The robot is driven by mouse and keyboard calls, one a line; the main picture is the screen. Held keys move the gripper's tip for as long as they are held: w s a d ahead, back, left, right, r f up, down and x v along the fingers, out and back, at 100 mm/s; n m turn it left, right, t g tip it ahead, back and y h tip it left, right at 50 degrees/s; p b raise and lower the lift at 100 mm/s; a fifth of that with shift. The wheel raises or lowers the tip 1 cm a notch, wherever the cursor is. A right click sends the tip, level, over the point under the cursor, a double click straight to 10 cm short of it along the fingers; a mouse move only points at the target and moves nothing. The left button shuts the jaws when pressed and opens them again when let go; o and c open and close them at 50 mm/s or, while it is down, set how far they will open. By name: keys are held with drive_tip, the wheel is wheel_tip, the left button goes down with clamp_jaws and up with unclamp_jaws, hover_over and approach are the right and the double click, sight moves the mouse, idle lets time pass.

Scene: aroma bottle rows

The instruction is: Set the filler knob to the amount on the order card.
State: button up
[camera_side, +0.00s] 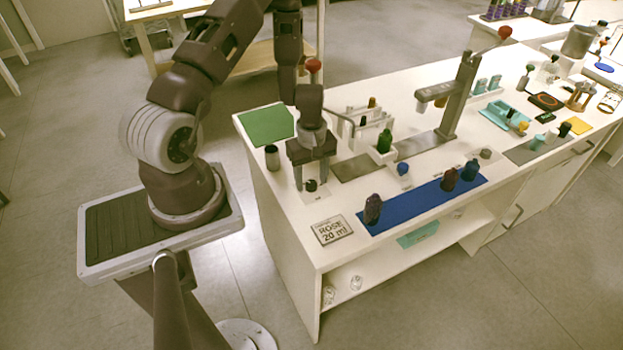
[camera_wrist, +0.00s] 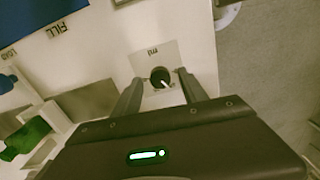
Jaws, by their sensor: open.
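The filler knob (camera_side: 311,185) is a small black dial on a pale plate at the near left part of the bench. In the wrist view the knob (camera_wrist: 160,77) shows a white pointer line, and the plate (camera_wrist: 143,57) is marked "ml"; its scale is too small to read. My gripper (camera_side: 311,186) points down over the knob. In the wrist view its fingers (camera_wrist: 159,82) are open, one on each side of the knob, with gaps visible.
A dark cup (camera_side: 272,157) and green mat (camera_side: 266,126) are left of my gripper. A green bottle (camera_side: 384,142) stands behind right.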

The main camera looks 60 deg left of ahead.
sight(312, 183)
wheel_tip(312, 183, up, 7)
drive_tip(key=shift+w+f, duration=0.1)
drive_tip(key=shift+f, duration=0.05)
drive_tip(key=d+r+m+t, duration=0.2)
drive_tip(key=d+r+m, duration=0.25)
drive_tip(key=r, duration=0.55)
drive_tip(key=d+r+m+t, duration=0.1)
drive_tip(key=d+r+m, duration=0.4)
drive_tip(key=r, duration=0.5)
drive_tip(key=s+d+r+m+t, duration=0.1)
drive_tip(key=s+d+r+m, duration=0.2)
drive_tip(key=s, duration=0.4)
drive_tip(key=s+d+r+m+t, duration=0.1)
drive_tip(key=s+d+r+m, duration=0.2)
drive_tip(key=s+r, duration=0.3)
drive_tip(key=shift+s+d+r+m+t, duration=0.35)
drive_tip(key=shift+s+m, duration=0.2)
drive_tip(key=shift+m, duration=0.3)
